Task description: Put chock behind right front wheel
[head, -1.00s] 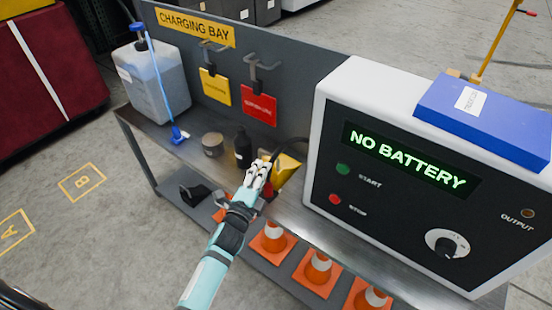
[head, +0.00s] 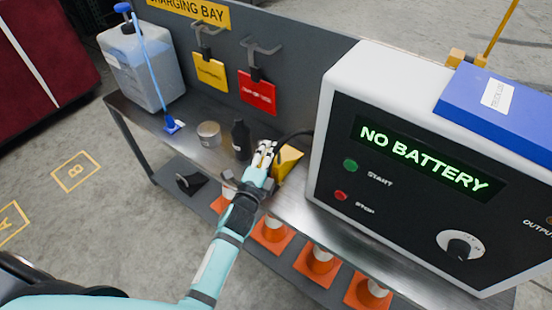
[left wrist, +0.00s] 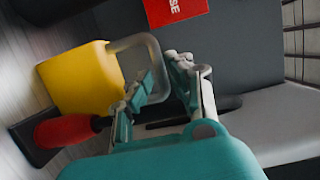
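In the left wrist view the yellow block (left wrist: 80,78) has a grey loop handle on the side facing my gripper. My left gripper (head: 266,148) is at the near left side of the block, and its fingers hide part of it. In the left wrist view my left gripper (left wrist: 163,75) has its fingers apart, with the end of the loop near the gap. Contact cannot be told. My right gripper and the wheel are not in view.
The large charger (head: 410,185) reads "NO BATTERY" and stands just right of the block. A dark bottle (head: 241,140) and a tin (head: 209,135) stand left of it. Orange cones (head: 320,262) and a black wedge-like item (head: 191,182) are on the lower shelf. Floor at left is open.

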